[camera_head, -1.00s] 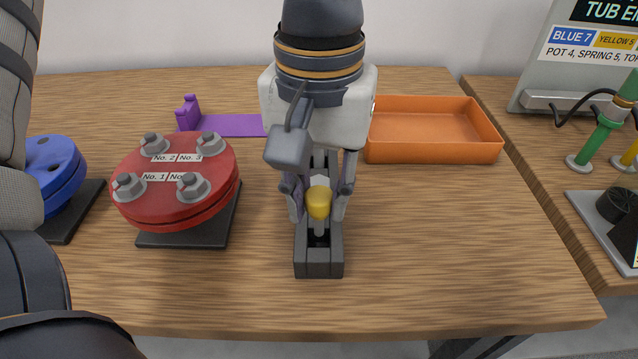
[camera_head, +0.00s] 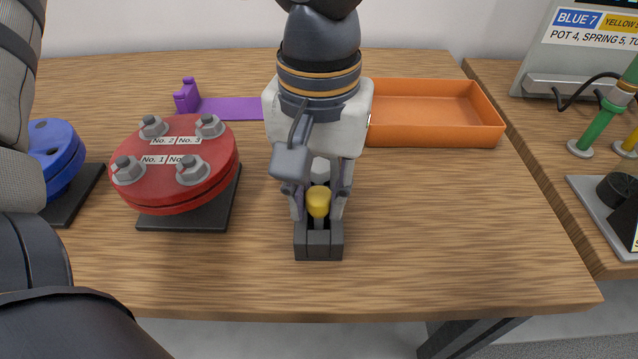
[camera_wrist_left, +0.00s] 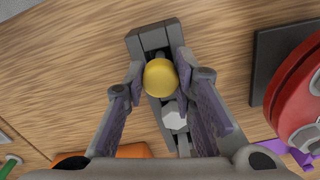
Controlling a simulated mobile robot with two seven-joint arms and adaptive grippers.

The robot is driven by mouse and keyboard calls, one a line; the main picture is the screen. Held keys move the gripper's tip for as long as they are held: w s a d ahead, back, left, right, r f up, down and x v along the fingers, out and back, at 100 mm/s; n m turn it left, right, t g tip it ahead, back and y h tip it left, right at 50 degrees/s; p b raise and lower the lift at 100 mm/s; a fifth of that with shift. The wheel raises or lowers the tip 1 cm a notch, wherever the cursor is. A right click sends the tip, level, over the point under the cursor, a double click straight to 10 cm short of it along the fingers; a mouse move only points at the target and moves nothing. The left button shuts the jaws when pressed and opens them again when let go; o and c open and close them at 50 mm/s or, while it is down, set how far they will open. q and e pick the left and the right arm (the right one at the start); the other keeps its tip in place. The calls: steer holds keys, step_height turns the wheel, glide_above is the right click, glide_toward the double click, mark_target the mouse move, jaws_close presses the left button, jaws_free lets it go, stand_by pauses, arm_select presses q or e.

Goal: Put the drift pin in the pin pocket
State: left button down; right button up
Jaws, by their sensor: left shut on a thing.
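The drift pin appears to be the piece with the yellow knob (camera_head: 318,203) and a short grey shank below it. My left gripper (camera_head: 318,201) is shut on it, fingers on either side, pointing down over the dark slotted block (camera_head: 319,246). The wrist view shows the knob (camera_wrist_left: 160,78) between the fingers, over the block's slot (camera_wrist_left: 153,42). The shank stands over or in the slot; how deep its tip sits is hidden. I take the slotted block for the holder with the pin pocket. A pale hex head (camera_wrist_left: 174,117) lies behind the knob. My right gripper is not in view.
A red flange (camera_head: 175,165) with several numbered bolts stands left of the block, a blue flange (camera_head: 52,150) farther left. A purple stand (camera_head: 230,108) and an orange tray (camera_head: 430,125) are behind. The table's right front is clear.

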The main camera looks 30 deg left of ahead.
arm_select(q)
steer(key=shift+f, duration=0.4)
steer(key=c, duration=1.2)
jaws_free()
steer(key=shift+c, duration=0.2)
steer(key=shift+r, duration=4.5)
